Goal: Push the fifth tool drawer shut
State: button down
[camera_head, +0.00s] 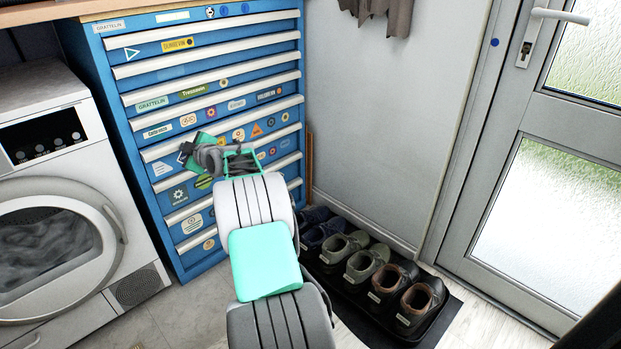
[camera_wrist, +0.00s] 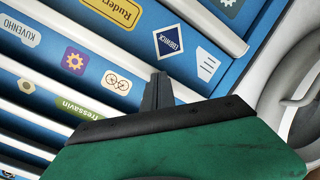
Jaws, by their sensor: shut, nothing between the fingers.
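The blue tool chest (camera_head: 119,86) stands against the wall with several drawers, each with a pale handle strip and stickers. Counting from the top, the fifth drawer (camera_head: 257,127) seems to be the one with round and triangular stickers just behind my gripper. Its front looks slightly proud of the others, but how far it is out I cannot tell. My gripper (camera_head: 190,150) is shut and empty, in front of the chest's middle drawers. In the wrist view the dark fingertips (camera_wrist: 159,88) are close to the stickered drawer fronts; contact is unclear. My forearm hides parts of the lower drawers.
A white washing machine (camera_head: 60,190) stands close to the left of the chest. A black tray (camera_head: 345,290) with several shoes lies on the floor at right, beside my arm. A grey glazed door (camera_head: 500,150) is at far right. Grey clothing (camera_head: 385,12) hangs on the wall.

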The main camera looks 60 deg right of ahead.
jog(key=s+a, duration=0.1)
jog(key=s, duration=0.5)
jog(key=shift+s+a+b, duration=0.15)
jog(key=shift+b, duration=0.25)
dwell(0.4)
jog(key=s+a+r+m+g+y+p, duration=0.1)
jog(key=s+a+r+g+p, duration=0.15)
jog(key=a+r+p, duration=0.8)
jog(key=s+a+r+m+g+y+p, duration=0.15)
jog(key=s+a+r+p, duration=0.25)
jog(key=a+r+p, duration=0.6)
jog(key=s+a+r+m+g+p, duration=0.1)
jog(key=s+a+r+g+p, duration=0.1)
jog(key=s+a+r+p, duration=0.2)
jog(key=s+a+r+m+g+p, duration=0.1)
jog(key=s+a+r+g+p, duration=0.2)
jog(key=s+p, duration=0.7)
jog(key=s+a+r+m+g+p, duration=0.2)
jog(key=s+a+r+p, duration=0.4)
jog(key=s, duration=0.6)
jog(key=a+p, duration=0.2)
jog(key=a, duration=0.1)
jog(key=shift+s+r+g+y, duration=0.15)
jog(key=shift+r+g+y, duration=0.15)
jog(key=shift+y, duration=0.05)
